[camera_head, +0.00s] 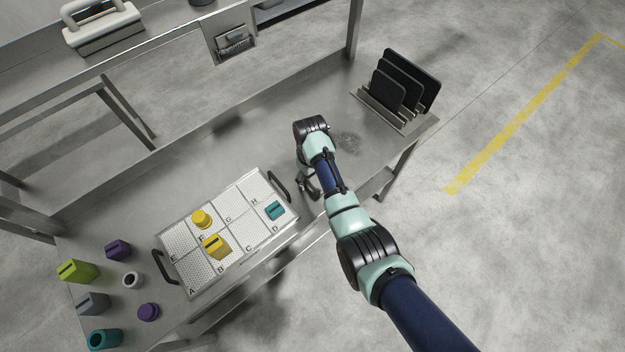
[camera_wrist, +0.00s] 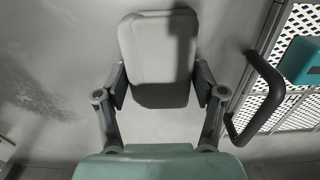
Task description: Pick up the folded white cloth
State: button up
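A pale grey-white block with rounded corners, which looks like the folded white cloth (camera_wrist: 158,55), is in the upper middle of the wrist view. Its lower part is in dark shadow. My gripper (camera_wrist: 160,85) has its two fingers spread wide, one on each side of the cloth's lower part. I cannot tell whether the fingers touch it. In the head view my gripper (camera_head: 308,188) is low over the metal table, right of the perforated tray, and mostly hidden by my arm. The cloth cannot be made out there.
A perforated tray (camera_head: 206,287) with black handles holds yellow and teal pieces. Its near handle (camera_wrist: 262,98) is close to my right finger in the wrist view. Several coloured pieces stand at the table's left. A black rack (camera_head: 404,85) stands at the far right end.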

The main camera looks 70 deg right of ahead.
jog(key=c, duration=0.5)
jog(key=shift+r, duration=0.1)
notch_tip(320, 180, up, 20)
jog(key=p, duration=0.8)
jog(key=shift+p, duration=0.35)
